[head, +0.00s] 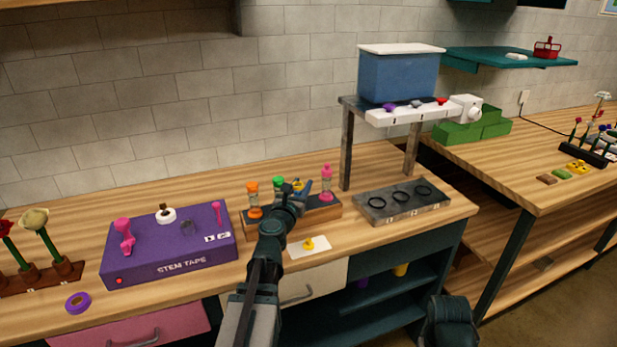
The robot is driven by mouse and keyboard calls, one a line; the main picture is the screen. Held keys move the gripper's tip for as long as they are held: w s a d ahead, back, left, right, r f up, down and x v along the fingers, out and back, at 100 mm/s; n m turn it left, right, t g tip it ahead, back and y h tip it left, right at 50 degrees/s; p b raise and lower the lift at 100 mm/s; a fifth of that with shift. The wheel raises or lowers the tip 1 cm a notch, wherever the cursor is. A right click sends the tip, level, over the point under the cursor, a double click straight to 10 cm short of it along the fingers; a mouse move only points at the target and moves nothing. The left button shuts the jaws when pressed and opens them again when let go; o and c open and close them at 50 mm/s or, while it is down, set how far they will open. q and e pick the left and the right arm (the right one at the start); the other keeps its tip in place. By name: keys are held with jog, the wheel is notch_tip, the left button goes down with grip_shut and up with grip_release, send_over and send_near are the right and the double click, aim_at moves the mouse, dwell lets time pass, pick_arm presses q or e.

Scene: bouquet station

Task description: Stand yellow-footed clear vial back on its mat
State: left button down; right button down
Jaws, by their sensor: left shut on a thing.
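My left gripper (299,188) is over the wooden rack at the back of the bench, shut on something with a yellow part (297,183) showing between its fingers. This looks like the yellow-footed vial; its clear body and lower end are mostly hidden by my gripper and arm. A white mat (321,252) lies in front of the rack, with a small yellow shape (308,243) on it. I cannot tell whether that shape is printed or solid.
The rack (322,211) bears upright clear vials with orange (254,212), green (279,182) and pink (327,196) ends. A purple stem tape box (170,262) stands left. A grey tray with dark rings (372,211) and a metal stand (346,150) are right.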

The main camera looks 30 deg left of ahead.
pick_arm(q)
jog(key=w, duration=0.2)
jog(key=w+a, duration=0.1)
jog(key=w, duration=0.2)
jog(key=shift+w+a, duration=0.1)
jog(key=shift+w, duration=0.05)
jog(key=shift+f, duration=0.2)
jog(key=shift+s+r, duration=0.1)
jog(key=shift+s, duration=0.1)
jog(key=c, duration=1)
grip_release()
jog(key=shift+f+b, duration=0.2)
jog(key=shift+b, duration=0.1)
jog(key=o, duration=0.5)
pick_arm(e)
jog(key=shift+w+d+f, duration=0.2)
jog(key=shift+w+d, duration=0.05)
jog(key=shift+w, duration=0.25)
pick_arm(q)
jog(key=shift+r, duration=0.15)
